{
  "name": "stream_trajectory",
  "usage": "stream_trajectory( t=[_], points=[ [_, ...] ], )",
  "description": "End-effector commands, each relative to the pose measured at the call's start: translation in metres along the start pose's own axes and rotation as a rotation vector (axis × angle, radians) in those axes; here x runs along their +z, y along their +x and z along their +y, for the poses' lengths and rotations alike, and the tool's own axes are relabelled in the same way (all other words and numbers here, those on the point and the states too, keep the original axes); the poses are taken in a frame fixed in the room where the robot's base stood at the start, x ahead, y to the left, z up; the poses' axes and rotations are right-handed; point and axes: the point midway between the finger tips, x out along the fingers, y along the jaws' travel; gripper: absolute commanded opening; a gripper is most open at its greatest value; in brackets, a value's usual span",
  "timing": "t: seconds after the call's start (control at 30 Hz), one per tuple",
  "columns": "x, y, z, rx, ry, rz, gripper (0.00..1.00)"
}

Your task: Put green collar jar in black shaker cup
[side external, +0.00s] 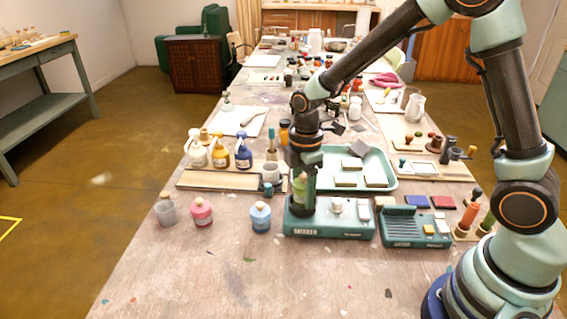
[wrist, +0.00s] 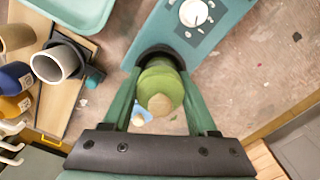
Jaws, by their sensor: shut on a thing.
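My gripper (wrist: 163,92) is shut on the green collar jar (wrist: 162,80), with a finger on each side of it. The jar has a tan, rounded top facing the wrist camera. The black shaker cup (wrist: 158,50) shows as a dark curved rim behind the jar, at the end of a teal device. In the side external view, my gripper (side external: 303,187) points down over the left end of this teal device (side external: 345,228), and part of the green jar (side external: 298,188) shows. The jar appears upright and lined up with the cup. I cannot tell how far inside it is.
A grey cup (side external: 270,173) stands just left of my gripper. Pink (side external: 201,212) and blue (side external: 260,217) jars stand on the table at left. A teal tray (side external: 384,160) lies behind, and a second teal device (side external: 408,240) stands right. The front table is clear.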

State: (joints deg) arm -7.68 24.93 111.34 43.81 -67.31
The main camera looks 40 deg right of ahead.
Motion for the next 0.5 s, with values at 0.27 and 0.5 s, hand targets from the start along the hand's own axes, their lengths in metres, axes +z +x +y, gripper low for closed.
stream_trajectory(
  t=[0.27,0.5],
  points=[
    [0.0010,0.0133,-0.0025,-0.004,0.000,-0.002,0.00],
    [0.0010,0.0137,-0.0025,-0.004,0.000,-0.002,0.00]
  ],
)
